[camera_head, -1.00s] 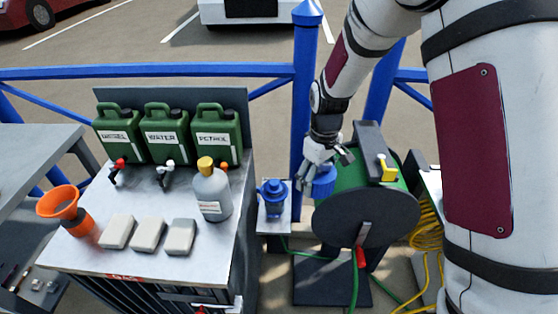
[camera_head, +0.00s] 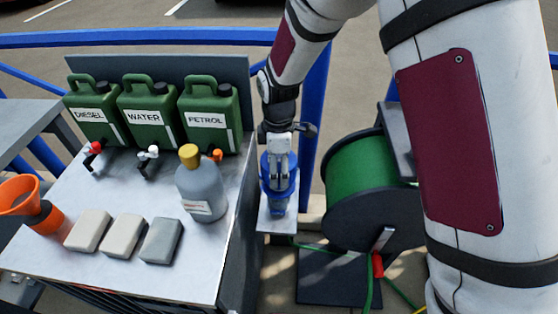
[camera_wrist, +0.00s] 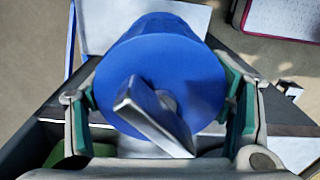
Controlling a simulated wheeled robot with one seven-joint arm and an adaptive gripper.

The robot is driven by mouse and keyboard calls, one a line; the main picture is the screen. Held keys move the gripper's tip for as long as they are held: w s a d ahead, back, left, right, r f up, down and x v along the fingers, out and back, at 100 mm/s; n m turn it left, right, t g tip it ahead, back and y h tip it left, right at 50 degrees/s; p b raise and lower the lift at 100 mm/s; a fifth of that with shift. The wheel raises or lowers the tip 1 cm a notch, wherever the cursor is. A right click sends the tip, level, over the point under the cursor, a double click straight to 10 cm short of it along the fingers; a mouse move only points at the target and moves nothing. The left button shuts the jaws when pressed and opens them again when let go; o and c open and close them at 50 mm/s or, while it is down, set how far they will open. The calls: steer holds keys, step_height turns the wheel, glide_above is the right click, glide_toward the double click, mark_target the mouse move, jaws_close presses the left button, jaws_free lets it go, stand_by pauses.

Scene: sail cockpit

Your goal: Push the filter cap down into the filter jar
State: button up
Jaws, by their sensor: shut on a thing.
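My gripper (camera_head: 278,180) is over the small white stand in the head view, pointing down. It is shut on the blue filter cap, whose round blue face (camera_wrist: 190,70) fills the middle of the wrist view. A metal bar lies across this face, and the teal finger pads (camera_wrist: 165,100) are on both sides of it. The blue filter jar (camera_head: 275,205) is on the stand, right below the gripper and partly hidden by the fingers. I cannot tell whether the cap touches the jar or sits in its mouth.
A bench (camera_head: 120,255) to the left carries green cans (camera_head: 150,122), a grey bottle with a yellow cap (camera_head: 201,190), an orange funnel (camera_head: 20,197) and several blocks. A green hose reel (camera_head: 360,180) stands close on the right. A blue railing (camera_head: 140,39) runs behind.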

steer(key=shift+f+b, duration=0.65)
steer(key=shift+f, duration=0.75)
steer(key=shift+f+b, duration=0.35)
steer(key=shift+f, duration=0.25)
stand_by(0.4)
steer(key=o, duration=1)
steer(key=shift+r+p, duration=3)
steer(key=shift+r, duration=2.55)
